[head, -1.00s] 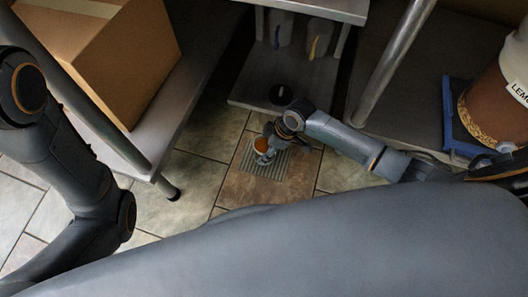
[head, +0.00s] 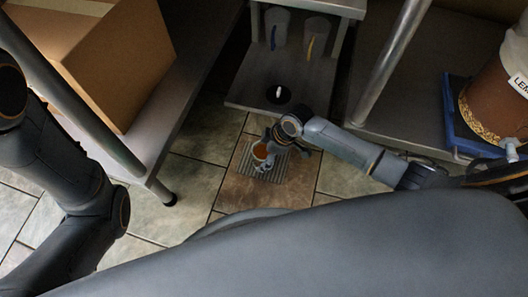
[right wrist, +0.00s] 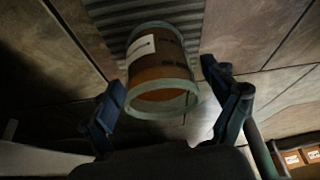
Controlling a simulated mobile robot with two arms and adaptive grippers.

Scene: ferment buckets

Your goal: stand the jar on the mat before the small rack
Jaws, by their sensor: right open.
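The jar (head: 260,151), glass with amber contents and a white label, appears to stand on the grey ribbed mat (head: 246,163) on the floor. In the right wrist view the jar (right wrist: 160,72) shows its round rim towards me, with the mat (right wrist: 115,14) behind it. My right gripper (head: 268,160) is at the jar. In the right wrist view its fingers (right wrist: 168,108) are spread, one on each side of the jar, with a gap at the right finger; contact at the left finger is unclear. The small rack (head: 310,78) stands just behind the mat. My left gripper is out of view.
Two pitchers (head: 316,36) stand on the small rack, and a round black item (head: 278,93) lies on its front. A cardboard box (head: 120,60) sits on a metal shelf at left. A large amber container (head: 490,108) stands in a blue tray (head: 455,115) at right. Tiles left of the mat are clear.

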